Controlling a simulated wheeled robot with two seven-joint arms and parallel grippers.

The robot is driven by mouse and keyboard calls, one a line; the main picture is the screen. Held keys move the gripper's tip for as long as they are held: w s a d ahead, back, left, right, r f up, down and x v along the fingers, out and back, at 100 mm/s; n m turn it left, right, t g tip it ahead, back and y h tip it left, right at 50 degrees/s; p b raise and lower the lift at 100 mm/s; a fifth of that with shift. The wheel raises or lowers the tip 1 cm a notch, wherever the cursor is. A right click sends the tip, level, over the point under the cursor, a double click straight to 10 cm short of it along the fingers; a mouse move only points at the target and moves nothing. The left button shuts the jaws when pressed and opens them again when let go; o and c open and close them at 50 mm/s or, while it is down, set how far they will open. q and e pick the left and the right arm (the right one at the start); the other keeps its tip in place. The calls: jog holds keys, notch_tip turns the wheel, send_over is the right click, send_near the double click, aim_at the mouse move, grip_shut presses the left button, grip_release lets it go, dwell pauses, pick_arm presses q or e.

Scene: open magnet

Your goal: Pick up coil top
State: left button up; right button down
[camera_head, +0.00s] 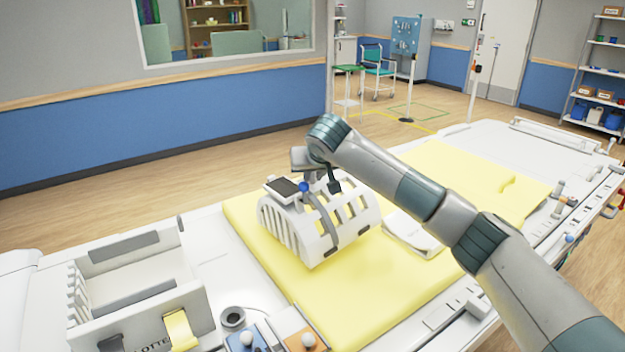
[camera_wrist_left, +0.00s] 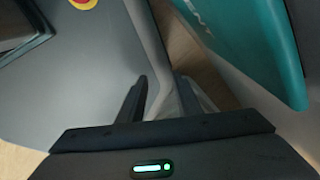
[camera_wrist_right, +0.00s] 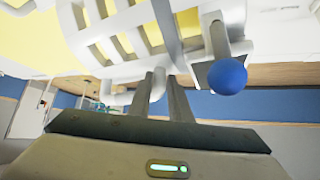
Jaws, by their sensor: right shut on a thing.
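The coil top (camera_head: 318,250) is a white, slatted half-cylinder cage with a grey strap and a dark pad on top. It stands over the yellow mattress (camera_head: 350,315) in the head view; I cannot tell whether it touches it. My right gripper (camera_head: 332,184) is at the coil's upper far side. In the right wrist view, its fingers (camera_wrist_right: 161,74) are shut on a white part at the edge of the coil top (camera_wrist_right: 165,30), beside a blue ball. My left gripper (camera_wrist_left: 163,80) shows only in the left wrist view, fingers apart and empty, near grey and teal surfaces.
A white open box-like holder (camera_head: 150,290) with a yellow tab stands at the left of the white table. A folded white item (camera_head: 412,232) lies on the mattress right of the coil. Small knobs and blocks line the near edge. The mattress's far right is mostly clear.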

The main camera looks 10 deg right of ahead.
jog(key=s+d+r+p, duration=0.1)
jog(key=s+d+r, duration=0.3)
jog(key=d+r, duration=0.3)
jog(key=d, duration=0.3)
jog(key=shift+s+d, duration=0.15)
jog(key=shift+d, duration=0.15)
dwell(0.4)
